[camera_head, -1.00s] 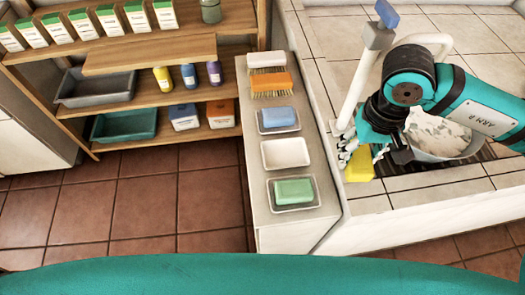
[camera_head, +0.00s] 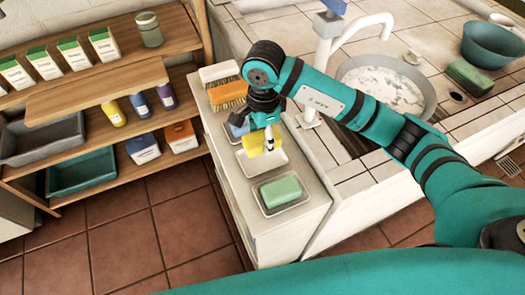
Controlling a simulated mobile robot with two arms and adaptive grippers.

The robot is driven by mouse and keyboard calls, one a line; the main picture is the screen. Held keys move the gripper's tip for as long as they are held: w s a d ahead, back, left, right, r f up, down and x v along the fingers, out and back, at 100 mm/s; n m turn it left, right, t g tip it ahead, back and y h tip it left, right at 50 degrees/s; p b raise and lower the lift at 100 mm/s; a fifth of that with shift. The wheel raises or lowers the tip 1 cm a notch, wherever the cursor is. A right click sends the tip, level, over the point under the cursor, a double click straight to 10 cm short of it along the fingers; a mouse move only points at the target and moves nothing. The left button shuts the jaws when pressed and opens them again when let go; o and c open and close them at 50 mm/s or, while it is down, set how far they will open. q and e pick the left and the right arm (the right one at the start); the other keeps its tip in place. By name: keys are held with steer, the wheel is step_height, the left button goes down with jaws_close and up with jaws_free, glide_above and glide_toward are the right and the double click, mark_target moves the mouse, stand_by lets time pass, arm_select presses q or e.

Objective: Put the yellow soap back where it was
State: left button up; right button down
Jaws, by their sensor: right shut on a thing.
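The yellow soap (camera_head: 253,145) is in my right gripper (camera_head: 265,138), which is shut on it. They are over the middle white soap dish (camera_head: 279,164) on the narrow ledge. I cannot tell whether the soap touches the dish. The dish shows no other soap. The gripper and arm partly hide the soap and the dish behind it. My left gripper is not in view.
A green soap (camera_head: 281,190) sits in the near dish. A blue soap (camera_head: 237,128) sits in the far dish, partly hidden. An orange brush (camera_head: 227,95) lies beyond. A basin (camera_head: 408,85), faucet (camera_head: 322,60) and green block (camera_head: 470,77) are on the tiled counter.

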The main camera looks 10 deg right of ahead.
mark_target(263, 158)
step_height(263, 158, down, 6)
steer(key=shift+r, duration=0.1)
stand_by(0.4)
steer(key=shift+f, duration=0.25)
steer(key=c, duration=0.6)
jaws_free()
steer(key=shift+r+p, duration=0.25)
steer(key=shift+p, duration=0.1)
step_height(263, 158, up, 12)
steer(key=shift+f+b, duration=0.1)
steer(key=shift+b, duration=0.75)
